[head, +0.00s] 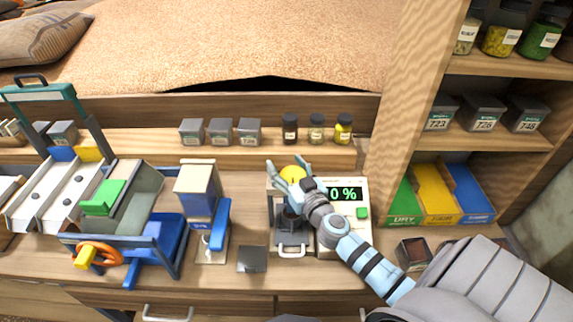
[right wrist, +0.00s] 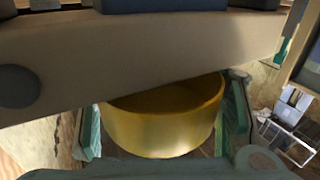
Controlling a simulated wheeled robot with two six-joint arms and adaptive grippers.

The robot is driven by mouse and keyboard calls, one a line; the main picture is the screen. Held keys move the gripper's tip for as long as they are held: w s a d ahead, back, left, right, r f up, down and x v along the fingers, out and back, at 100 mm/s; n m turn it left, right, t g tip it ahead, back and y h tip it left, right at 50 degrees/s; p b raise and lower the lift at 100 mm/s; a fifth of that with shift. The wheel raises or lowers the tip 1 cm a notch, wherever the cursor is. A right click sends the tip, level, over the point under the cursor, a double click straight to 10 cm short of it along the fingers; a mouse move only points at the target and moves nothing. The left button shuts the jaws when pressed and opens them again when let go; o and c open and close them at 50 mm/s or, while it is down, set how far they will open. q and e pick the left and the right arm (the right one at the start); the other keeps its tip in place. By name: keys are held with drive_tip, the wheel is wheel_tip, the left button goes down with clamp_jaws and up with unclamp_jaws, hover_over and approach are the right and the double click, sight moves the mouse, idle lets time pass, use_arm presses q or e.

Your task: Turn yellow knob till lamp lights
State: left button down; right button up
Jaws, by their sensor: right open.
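The yellow knob (head: 293,173) sits on a grey and white device (head: 357,240) with a display (head: 343,194), in the middle of the bench. In the right wrist view the knob (right wrist: 165,120) is a round yellow drum with a raised rim. My right gripper (head: 289,178) is open, with its fingers on either side of the knob; the wrist view (right wrist: 165,125) shows one finger left and one right of it. I cannot tell whether they touch it. The display reads 0 %, partly hidden by my arm. My left gripper is not in view.
A blue and grey stand (head: 198,190) and a tilted tray machine with an orange ring (head: 97,252) are to the left. A dark square (head: 252,259) lies in front. Jars (head: 316,127) and tins line the back shelf. A wooden post (head: 410,90) rises right of the device.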

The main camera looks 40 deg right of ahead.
drive_tip(key=c, duration=0.9)
drive_tip(key=shift+w+f, duration=0.15)
drive_tip(key=shift+c, duration=0.7)
drive_tip(key=shift+d+f+h, duration=0.1)
drive_tip(key=shift+f+h, duration=0.05)
drive_tip(key=shift+h, duration=0.15)
